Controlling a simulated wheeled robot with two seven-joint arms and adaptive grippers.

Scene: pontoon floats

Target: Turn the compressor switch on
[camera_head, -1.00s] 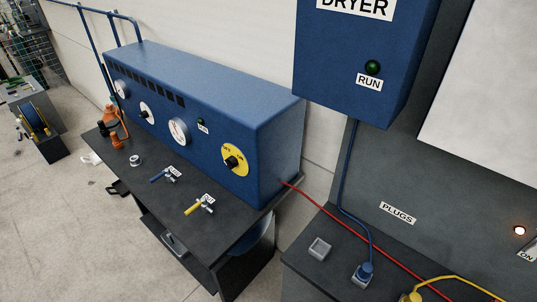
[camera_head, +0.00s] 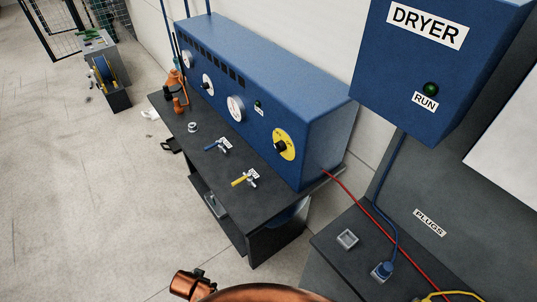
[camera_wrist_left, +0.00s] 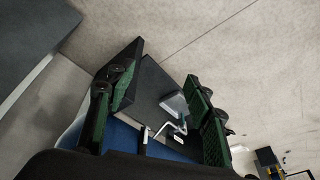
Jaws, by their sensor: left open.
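The compressor (camera_head: 262,70) is a long blue box on a dark bench in the head view. Its switch (camera_head: 280,147) is a black knob on a round yellow plate at the right end of its front; the exact knob angle is too small to read. My left gripper (camera_wrist_left: 165,64) shows in the left wrist view with its two green-padded fingers apart. Nothing is held between them; a dark slab and a pale metal fitting show beyond. The gripper's fingers are not visible in the head view. My right gripper is in neither view.
Blue-handled (camera_head: 216,145) and yellow-handled (camera_head: 243,180) valves lie on the bench (camera_head: 205,170) before the compressor. A blue dryer box (camera_head: 440,60) hangs at the right. A red hose (camera_head: 352,196) runs from the compressor.

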